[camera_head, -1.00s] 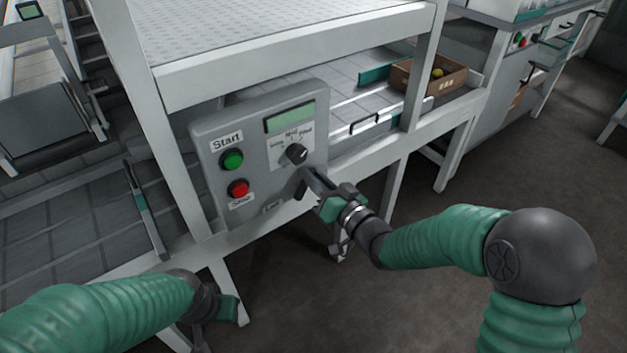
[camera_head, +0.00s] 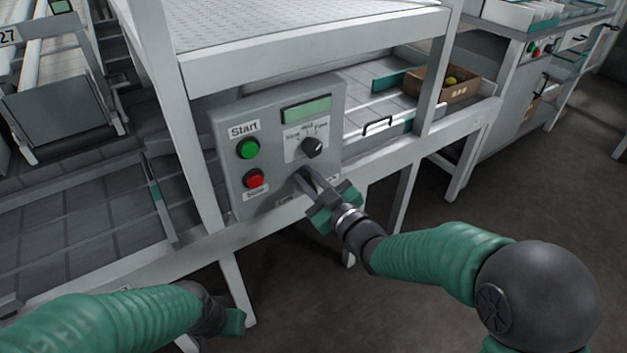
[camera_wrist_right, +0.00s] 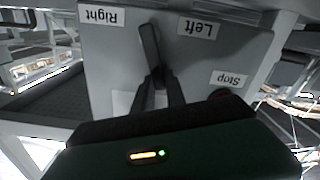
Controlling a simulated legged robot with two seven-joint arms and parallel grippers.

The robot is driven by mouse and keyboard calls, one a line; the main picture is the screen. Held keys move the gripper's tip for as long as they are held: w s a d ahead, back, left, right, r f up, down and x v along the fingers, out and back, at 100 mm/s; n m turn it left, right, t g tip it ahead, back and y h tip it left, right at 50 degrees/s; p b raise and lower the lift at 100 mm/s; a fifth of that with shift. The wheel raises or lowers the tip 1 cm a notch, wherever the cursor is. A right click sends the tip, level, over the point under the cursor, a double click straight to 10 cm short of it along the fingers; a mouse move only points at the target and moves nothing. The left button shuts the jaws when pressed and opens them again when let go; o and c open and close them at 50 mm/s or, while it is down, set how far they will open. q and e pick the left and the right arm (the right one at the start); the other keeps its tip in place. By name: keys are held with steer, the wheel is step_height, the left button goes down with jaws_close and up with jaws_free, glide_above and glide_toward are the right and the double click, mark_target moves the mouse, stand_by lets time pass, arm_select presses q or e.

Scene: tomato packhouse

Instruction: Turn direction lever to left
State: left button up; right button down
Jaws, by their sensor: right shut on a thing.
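The control panel (camera_head: 232,185) is a grey box on the front of the white frame. Its black direction lever (camera_wrist_right: 149,42) shows in the right wrist view, which is upside down. The lever points between the labels "Right" (camera_wrist_right: 101,16) and "Left" (camera_wrist_right: 198,29). My right gripper (camera_wrist_right: 159,78) is shut on the lever near its pivot. In the head view, my right gripper (camera_head: 305,178) is at the panel's lower right, below the black knob, and hides most of the lever. My left gripper (camera_head: 232,322) hangs low at the bottom left, away from the panel; its jaws are unclear.
The panel also has a green start button (camera_head: 248,149), a red stop button (camera_head: 253,179), a black selector knob (camera_head: 312,147) and a display (camera_head: 306,109). A cardboard box (camera_head: 462,88) stands on the shelf at right. The floor (camera_head: 440,195) at right is clear.

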steer(key=shift+s+a+f+n+b, duration=0.25)
steer(key=shift+n+b, duration=0.1)
steer(key=shift+n, duration=0.2)
steer(key=shift+s+a+f+n+b, duration=0.2)
steer(key=shift+f+n+b, duration=0.1)
steer(key=shift+n, duration=0.25)
steer(key=c, duration=1.4)
jaws_free()
steer(key=shift+o, duration=0.2)
steer(key=shift+r, duration=0.15)
steer(key=b+v, duration=1.1)
steer(key=v, duration=0.5)
steer(key=shift+s+d, duration=0.2)
steer(key=shift+s, duration=0.1)
